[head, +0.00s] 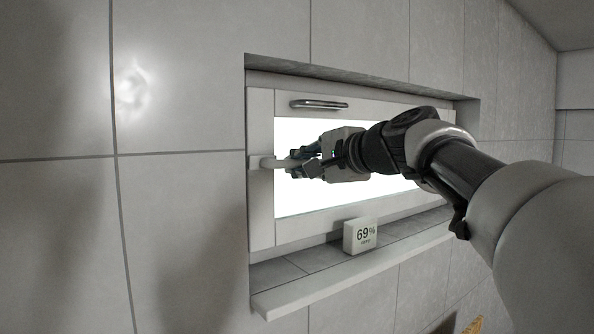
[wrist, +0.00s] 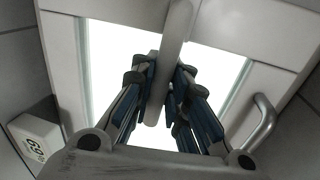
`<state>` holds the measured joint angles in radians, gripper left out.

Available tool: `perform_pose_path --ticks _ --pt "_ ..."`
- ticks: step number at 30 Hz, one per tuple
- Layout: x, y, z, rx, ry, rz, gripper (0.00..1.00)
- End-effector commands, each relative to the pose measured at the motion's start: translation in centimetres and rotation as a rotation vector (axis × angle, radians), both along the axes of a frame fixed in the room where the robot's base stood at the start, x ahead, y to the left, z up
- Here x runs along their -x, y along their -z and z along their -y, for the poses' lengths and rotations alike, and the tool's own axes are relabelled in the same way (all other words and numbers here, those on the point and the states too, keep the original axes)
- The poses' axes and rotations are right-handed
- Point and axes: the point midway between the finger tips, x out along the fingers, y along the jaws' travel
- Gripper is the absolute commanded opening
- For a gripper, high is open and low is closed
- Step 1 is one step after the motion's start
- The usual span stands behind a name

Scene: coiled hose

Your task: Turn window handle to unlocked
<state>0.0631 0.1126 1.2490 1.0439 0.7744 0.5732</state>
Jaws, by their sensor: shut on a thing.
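The white window handle (head: 277,163) sits on the left side of the white window frame (head: 261,215) in the head view. It points sideways to the right, roughly level, over the bright pane. My gripper (head: 300,162) reaches in from the right, and its fingers are at the handle's free end. In the wrist view the handle (wrist: 178,40) runs down from the top of the picture between the fingers. My gripper (wrist: 161,88) is shut on the handle, with a finger on each side. The fingers hide part of the handle's grip in the head view.
A metal bar (head: 318,104) is fixed along the top of the window frame; it also shows in the wrist view (wrist: 262,122). A small white box reading 69% (head: 361,236) stands on the sill (head: 300,290) below the window. Tiled wall surrounds the recess.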

Motion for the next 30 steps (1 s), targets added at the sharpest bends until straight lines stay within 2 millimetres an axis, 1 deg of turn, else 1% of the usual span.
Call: perform_pose_path --ticks 5,20,21,30 --pt "0.11 -0.45 -0.06 0.035 -0.002 0.026 0.0" --pt "0.13 -0.65 -0.05 0.048 -0.002 0.037 0.0" --pt "0.13 -0.67 -0.03 0.048 -0.001 0.037 0.14" --pt "0.08 -0.53 -0.04 0.046 -0.001 0.035 0.34"
